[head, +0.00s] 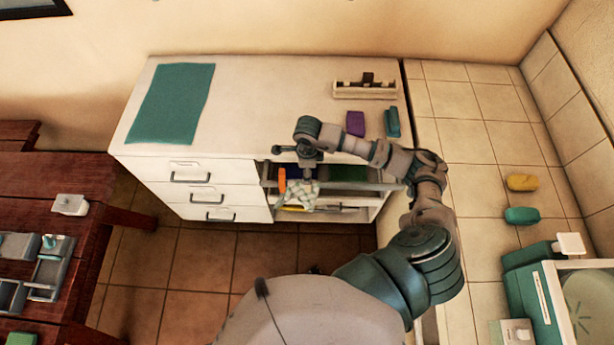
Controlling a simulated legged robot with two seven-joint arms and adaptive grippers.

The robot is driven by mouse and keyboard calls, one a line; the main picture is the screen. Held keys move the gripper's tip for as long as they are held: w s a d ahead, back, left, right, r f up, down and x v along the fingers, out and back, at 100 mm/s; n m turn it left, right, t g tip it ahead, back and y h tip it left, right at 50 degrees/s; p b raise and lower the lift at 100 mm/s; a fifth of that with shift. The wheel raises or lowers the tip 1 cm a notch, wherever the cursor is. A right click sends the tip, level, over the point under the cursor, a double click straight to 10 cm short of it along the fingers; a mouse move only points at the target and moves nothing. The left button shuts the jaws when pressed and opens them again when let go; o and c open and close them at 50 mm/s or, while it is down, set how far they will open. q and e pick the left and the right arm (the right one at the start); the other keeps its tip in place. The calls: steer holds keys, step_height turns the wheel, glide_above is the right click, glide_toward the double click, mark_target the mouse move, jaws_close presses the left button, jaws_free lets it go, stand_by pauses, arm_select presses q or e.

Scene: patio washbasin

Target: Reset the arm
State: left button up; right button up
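My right arm reaches up from the bottom right and bends left in front of the white cabinet (228,172). My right gripper (308,172) points down at the cabinet's open shelf (361,186). A pale checkered cloth (299,196) is directly below the gripper at the shelf's front. I cannot tell whether the fingers are shut on the cloth or only above it. An orange item (282,180) stands just left of the cloth. My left gripper is not in view.
On the cabinet top lie a teal mat (172,103), a purple block (355,123), a teal block (392,122) and a white rack (364,90). Yellow (522,182) and teal (522,215) sponges lie on the tiled counter at right. A dark wooden table (60,190) stands at left.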

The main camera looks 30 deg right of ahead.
step_height(320, 180, up, 5)
steer(key=shift+d+f, duration=0.1)
